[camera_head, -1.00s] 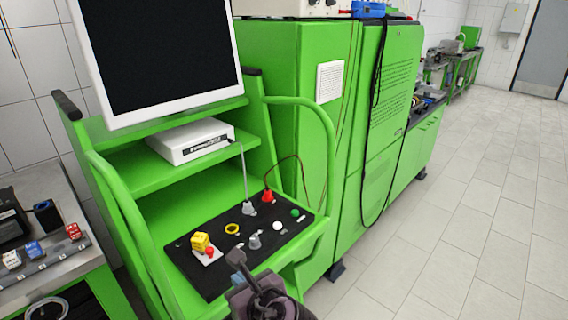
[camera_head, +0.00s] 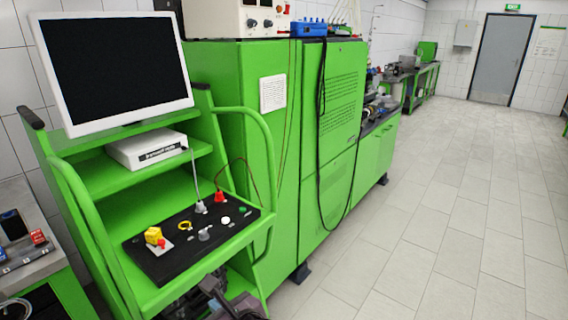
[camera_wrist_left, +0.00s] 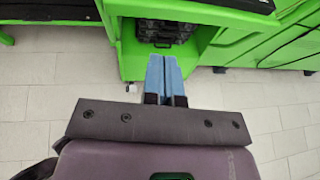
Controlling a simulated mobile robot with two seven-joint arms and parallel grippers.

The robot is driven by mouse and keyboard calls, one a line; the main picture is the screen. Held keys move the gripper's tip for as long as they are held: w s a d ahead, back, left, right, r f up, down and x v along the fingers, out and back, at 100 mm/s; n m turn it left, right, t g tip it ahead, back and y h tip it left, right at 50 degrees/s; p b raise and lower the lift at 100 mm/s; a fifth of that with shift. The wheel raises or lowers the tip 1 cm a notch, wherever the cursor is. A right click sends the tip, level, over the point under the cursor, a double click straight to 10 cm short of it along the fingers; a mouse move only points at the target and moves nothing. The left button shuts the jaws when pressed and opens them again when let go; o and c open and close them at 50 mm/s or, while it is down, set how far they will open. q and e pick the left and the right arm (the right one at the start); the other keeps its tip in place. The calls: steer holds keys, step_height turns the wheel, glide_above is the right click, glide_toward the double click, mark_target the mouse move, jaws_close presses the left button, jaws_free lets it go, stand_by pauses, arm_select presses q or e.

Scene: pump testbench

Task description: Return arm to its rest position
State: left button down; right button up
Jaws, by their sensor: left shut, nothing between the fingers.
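My left gripper (camera_head: 213,288) is low at the bottom edge of the head view, below and in front of the black control panel (camera_head: 172,262). It is partly cut off by the frame. In the left wrist view its two blue fingers (camera_wrist_left: 165,72) lie side by side, shut and empty. They point toward the lower part of the green bench, apart from any control. My right gripper is in neither view.
The green trolley (camera_head: 262,165) carries a monitor (camera_head: 112,65), a white box (camera_head: 147,148) and the panel with its knobs. A green cabinet (camera_head: 250,75) stands beside it. Black cases (camera_wrist_left: 165,30) sit inside the bench. Open tiled floor (camera_head: 430,220) lies to the right.

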arm_select(q)
steer(key=w+d+n+t+h, duration=0.3)
steer(key=w+d+n+h, duration=0.15)
steer(key=n+h, duration=0.2)
step_height(320, 180, down, 6)
steer(key=a+n+t+h, duration=0.15)
steer(key=n+h, duration=0.25)
steer(key=n, duration=0.6)
steer(key=s+a+f+n+g+y+b, duration=0.1)
steer(key=s+a+f+n+g+b, duration=0.1)
steer(key=s+a+f+n, duration=0.7)
steer(key=s+a+f, duration=0.7)
steer(key=s+a, duration=0.2)
steer(key=a, duration=0.1)
steer(key=shift+f+g+b, duration=0.15)
steer(key=shift+g+b, duration=0.15)
steer(key=shift+g, duration=0.05)
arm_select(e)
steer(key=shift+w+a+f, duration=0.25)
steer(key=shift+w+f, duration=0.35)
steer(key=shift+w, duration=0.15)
arm_select(q)
steer(key=shift+n+y, duration=0.25)
